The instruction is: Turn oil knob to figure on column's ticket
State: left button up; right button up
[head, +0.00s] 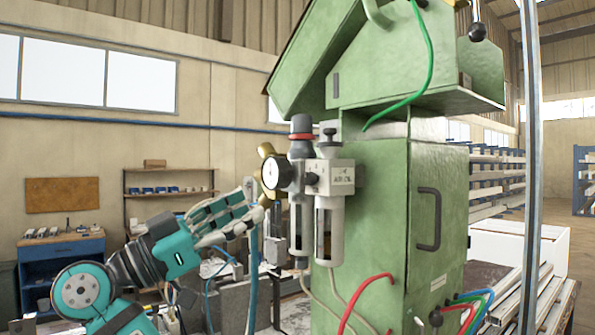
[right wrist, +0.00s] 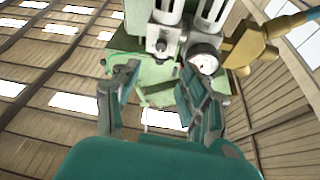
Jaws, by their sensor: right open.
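The oil knob (head: 329,135) is a small dark-topped knob on the grey unit marked "AIR OIL" (head: 343,175), on the column's left side. My right gripper (head: 254,203) is open and empty, left of and below the round gauge (head: 270,174), apart from the knob. In the right wrist view its two fingers stand wide apart (right wrist: 158,78), with the gauge (right wrist: 204,57) and bowls beyond. The green column (head: 380,210) carries a small pale label (head: 438,283), perhaps the ticket; I cannot read its figure. The left gripper is not in view.
A dark knob with a red collar (head: 301,128) stands beside the oil knob. A brass fitting (head: 265,151) sticks out left. Red hose (head: 360,300) and a green cable (head: 405,100) hang close by. A metal upright (head: 533,170) stands right.

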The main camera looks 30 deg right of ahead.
aim_at(306, 179)
jog(key=p+x, duration=0.4)
jog(key=x, duration=0.6)
jog(key=shift+r+p, duration=0.15)
jog(key=shift+p, duration=0.2)
jog(key=shift+d+r, duration=0.1)
jog(key=shift+d, duration=0.55)
jog(key=shift+w+a, duration=0.1)
jog(key=shift+c, duration=0.5)
grip_shut()
